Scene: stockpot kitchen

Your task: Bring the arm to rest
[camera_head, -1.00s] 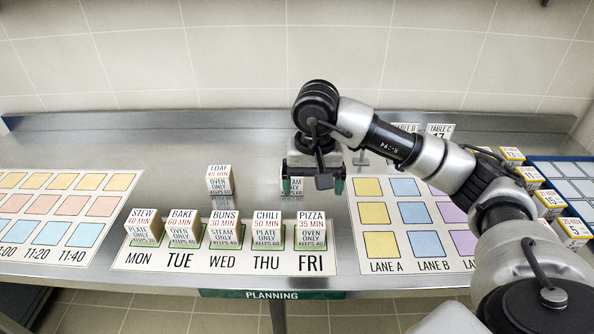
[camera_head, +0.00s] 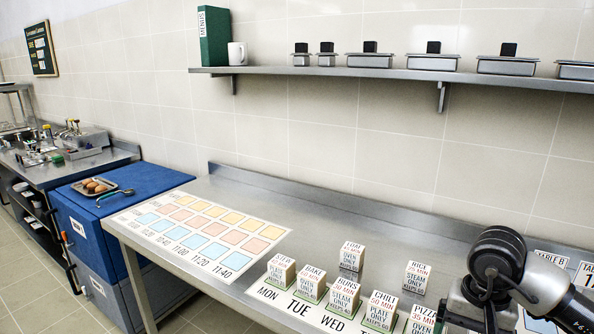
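My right arm comes in from the lower right corner. Its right gripper (camera_head: 478,316) hangs over the steel counter, to the right of the white RICE block (camera_head: 418,277) and apart from it. The gripper's fingertips are cut off by the bottom edge or hidden behind its dark parts, so I cannot see whether they are apart. No block shows in its grasp. My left gripper is not in view.
Labelled blocks stand in a row on the weekday board, STEW (camera_head: 281,270) leftmost; LOAF (camera_head: 351,256) stands behind them. A time chart (camera_head: 173,240) lies left. Beyond are a blue chest (camera_head: 125,212) and a wall shelf (camera_head: 270,70) holding a mug and metal pans.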

